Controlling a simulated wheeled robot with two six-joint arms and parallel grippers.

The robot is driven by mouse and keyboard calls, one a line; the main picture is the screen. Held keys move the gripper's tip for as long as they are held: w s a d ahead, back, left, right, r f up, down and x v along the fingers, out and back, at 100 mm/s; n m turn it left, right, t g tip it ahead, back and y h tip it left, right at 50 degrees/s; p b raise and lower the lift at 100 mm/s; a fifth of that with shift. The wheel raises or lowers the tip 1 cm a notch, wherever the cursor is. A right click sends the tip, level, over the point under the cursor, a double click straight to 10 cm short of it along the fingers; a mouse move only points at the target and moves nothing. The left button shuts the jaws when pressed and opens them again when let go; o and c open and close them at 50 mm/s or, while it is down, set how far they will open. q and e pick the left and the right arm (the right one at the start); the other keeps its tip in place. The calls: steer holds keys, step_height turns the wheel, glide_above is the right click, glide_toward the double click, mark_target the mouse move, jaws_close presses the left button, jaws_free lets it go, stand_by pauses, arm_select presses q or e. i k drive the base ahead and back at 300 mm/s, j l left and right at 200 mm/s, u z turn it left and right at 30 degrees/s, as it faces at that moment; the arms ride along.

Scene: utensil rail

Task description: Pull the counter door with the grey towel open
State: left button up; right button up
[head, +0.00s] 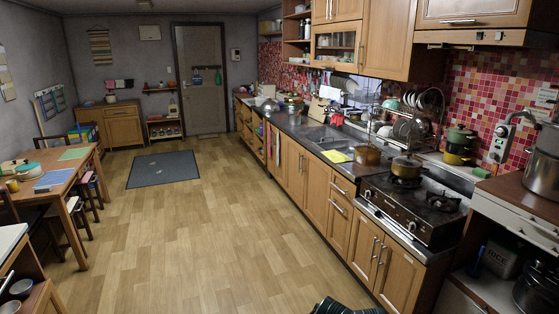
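The long wooden counter (315,190) runs along the right side, from the stove back toward the far door. Its doors look closed. Narrow hanging cloths (274,145) show on the counter front about halfway along. One looks reddish and one pale or greyish, but they are too small to tell apart surely. The door behind them is mostly covered and looks shut. Neither of my grippers can be made out in the head view.
Open wooden floor (200,220) lies left of the counter, with a dark mat (163,169) farther back. A table (75,182) with stools stands at the left. A gas stove (415,205) with a pot is at the right. A dark ribbed shape (343,307) shows at the bottom edge.

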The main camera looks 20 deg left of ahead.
mark_target(279, 159)
steer(key=i+j+u, duration=0.2)
steer(key=i+u, duration=0.2)
steer(key=i, duration=0.2)
steer(key=i+j+u, duration=0.15)
steer(key=i+u, duration=0.25)
steer(key=i, duration=5.2)
steer(key=i+z, duration=0.25)
steer(key=i, duration=0.25)
steer(key=i+j+z, duration=0.2)
steer(key=i, duration=0.25)
steer(key=i+j+z, duration=0.25)
steer(key=i, duration=0.2)
